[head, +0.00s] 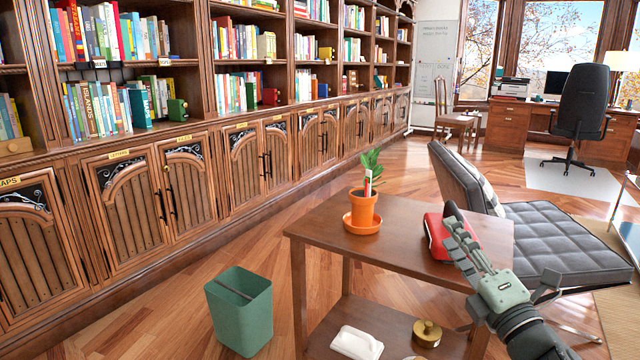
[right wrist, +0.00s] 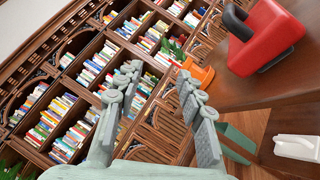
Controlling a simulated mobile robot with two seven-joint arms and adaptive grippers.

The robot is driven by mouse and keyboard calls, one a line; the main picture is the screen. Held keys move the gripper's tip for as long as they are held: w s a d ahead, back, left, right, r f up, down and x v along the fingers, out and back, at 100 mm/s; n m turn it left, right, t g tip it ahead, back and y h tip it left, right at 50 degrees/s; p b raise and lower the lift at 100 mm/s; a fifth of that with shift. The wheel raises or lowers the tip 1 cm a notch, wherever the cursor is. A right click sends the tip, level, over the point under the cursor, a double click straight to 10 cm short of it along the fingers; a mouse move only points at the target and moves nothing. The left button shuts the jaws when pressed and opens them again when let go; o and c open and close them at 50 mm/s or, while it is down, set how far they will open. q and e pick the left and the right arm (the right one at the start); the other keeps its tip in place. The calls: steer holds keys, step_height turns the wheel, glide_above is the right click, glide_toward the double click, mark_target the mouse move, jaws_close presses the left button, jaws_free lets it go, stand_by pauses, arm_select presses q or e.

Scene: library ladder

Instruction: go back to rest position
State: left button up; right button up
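My right gripper (head: 460,236) reaches in from the lower right over the small brown side table (head: 400,212). Its two fingers stand apart with nothing between them, as the right wrist view (right wrist: 160,78) shows. A red object with a dark handle (head: 434,240) sits on the table top, partly covered by the fingers in the head view. In the right wrist view the red object (right wrist: 265,40) lies to the right of the fingers, outside their gap. My left gripper is in neither view.
An orange pot (head: 362,207) with a plant stands on the table. A white object (head: 357,343) and a brass one (head: 427,332) are on the lower shelf. A green bin (head: 240,315) stands left, a grey lounge chair (head: 560,238) right. Bookshelves line the left wall.

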steer(key=s+d+f+m+g+h, duration=0.2)
steer(key=f+m, duration=0.3)
steer(key=f, duration=0.3)
steer(key=s+d+f+m+g+h, duration=0.2)
steer(key=s+f+m+g+h, duration=0.15)
steer(key=f, duration=0.55)
steer(key=s+d+f+m+g+h, duration=0.2)
steer(key=d+f+m, duration=0.1)
steer(key=f+m, duration=0.4)
steer(key=s+a+f+m+g, duration=0.2)
steer(key=s+f+g, duration=0.3)
steer(key=s+f, duration=0.5)
steer(key=s+a+f+m+g+y, duration=0.1)
steer(key=s+f+m+g, duration=0.3)
steer(key=s+f, duration=0.6)
steer(key=shift+s+a+f+m+g, duration=0.2)
steer(key=shift+s+a+m+g, duration=0.3)
steer(key=shift+s, duration=0.7)
steer(key=shift+d, duration=0.1)
